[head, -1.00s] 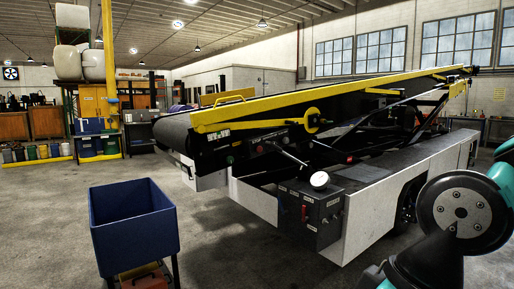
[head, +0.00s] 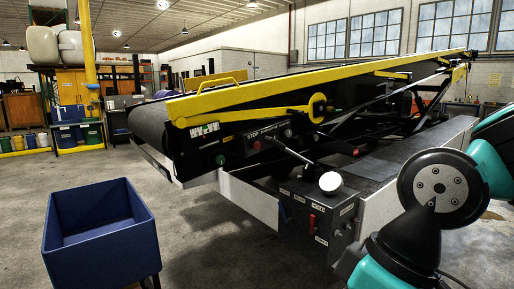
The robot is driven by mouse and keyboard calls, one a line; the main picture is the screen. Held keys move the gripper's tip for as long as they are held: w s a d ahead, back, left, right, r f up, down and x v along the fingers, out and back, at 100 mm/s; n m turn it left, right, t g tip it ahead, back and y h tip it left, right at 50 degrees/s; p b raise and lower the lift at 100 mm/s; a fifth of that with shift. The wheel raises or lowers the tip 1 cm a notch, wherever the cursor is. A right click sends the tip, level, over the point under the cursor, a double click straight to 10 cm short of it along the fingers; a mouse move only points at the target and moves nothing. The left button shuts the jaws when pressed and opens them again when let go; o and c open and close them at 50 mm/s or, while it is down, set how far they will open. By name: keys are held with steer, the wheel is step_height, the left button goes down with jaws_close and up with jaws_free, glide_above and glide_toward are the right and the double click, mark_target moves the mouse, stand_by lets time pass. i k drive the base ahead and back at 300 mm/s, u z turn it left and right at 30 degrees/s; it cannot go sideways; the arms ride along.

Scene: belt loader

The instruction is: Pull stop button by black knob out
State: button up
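The belt loader (head: 300,100) has a black side panel with a white STOP label. Just below the label is a small red button (head: 257,145). A black knob cannot be made out clearly against the black panel, nor can I tell whether the stop button is pressed in. My arm shows at the right edge, but my gripper is outside the picture.
A lever with a white ball knob (head: 330,182) sticks out in front of the panel. Below it is a grey control box (head: 318,215) with a red switch. A blue bin (head: 100,235) stands at the left front. Floor between bin and loader is clear.

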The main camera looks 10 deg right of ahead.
mark_target(256, 146)
steer(key=k, duration=0.55)
steer(key=u, duration=0.4)
steer(key=i, duration=1.6)
steer(key=z, duration=0.6)
